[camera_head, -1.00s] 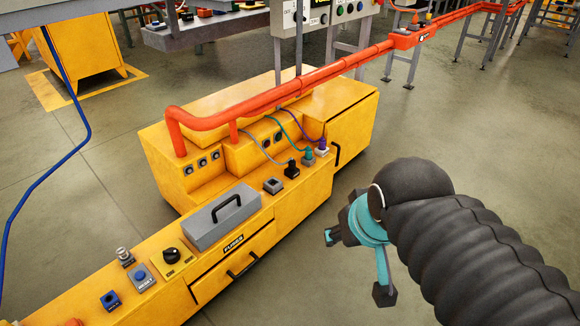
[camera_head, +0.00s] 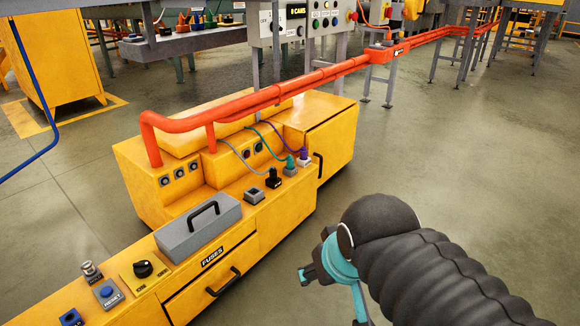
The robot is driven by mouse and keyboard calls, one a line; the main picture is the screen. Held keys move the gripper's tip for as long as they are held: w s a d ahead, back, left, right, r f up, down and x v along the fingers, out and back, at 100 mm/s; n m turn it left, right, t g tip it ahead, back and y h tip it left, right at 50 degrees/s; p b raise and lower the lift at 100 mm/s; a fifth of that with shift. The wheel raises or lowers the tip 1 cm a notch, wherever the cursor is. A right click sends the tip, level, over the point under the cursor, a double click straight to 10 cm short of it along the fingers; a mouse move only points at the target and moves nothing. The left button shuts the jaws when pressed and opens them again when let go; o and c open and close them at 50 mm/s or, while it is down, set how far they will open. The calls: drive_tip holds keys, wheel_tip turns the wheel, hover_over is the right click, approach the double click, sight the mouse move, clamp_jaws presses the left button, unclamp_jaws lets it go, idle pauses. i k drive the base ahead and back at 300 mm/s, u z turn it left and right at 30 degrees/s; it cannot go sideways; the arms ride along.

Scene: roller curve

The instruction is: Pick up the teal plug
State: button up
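The teal plug (camera_head: 290,162) stands upright in a grey socket on the yellow bench, with a teal cable rising from it to the panel behind. A black plug (camera_head: 273,178) is to its left and a purple plug (camera_head: 304,155) to its right. My gripper (camera_head: 331,298) hangs at the lower right, in front of the bench and apart from the plugs. Its teal and dark fingers look spread apart, with nothing seen between them. Part of it is hidden by my arm.
The yellow bench (camera_head: 285,216) carries an empty grey socket (camera_head: 254,195), a grey fuse box (camera_head: 198,228) with a black handle, a black knob (camera_head: 143,268) and a reset button (camera_head: 107,293). An orange pipe (camera_head: 265,98) runs above and behind the plugs. The floor at right is clear.

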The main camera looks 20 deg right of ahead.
sight(290, 161)
drive_tip(key=z, duration=0.35)
drive_tip(key=k, duration=0.45)
drive_tip(key=z, duration=1.1)
drive_tip(key=i, duration=1.6)
drive_tip(key=u, duration=1.35)
drive_tip(key=i, duration=0.7)
drive_tip(key=u, duration=0.7)
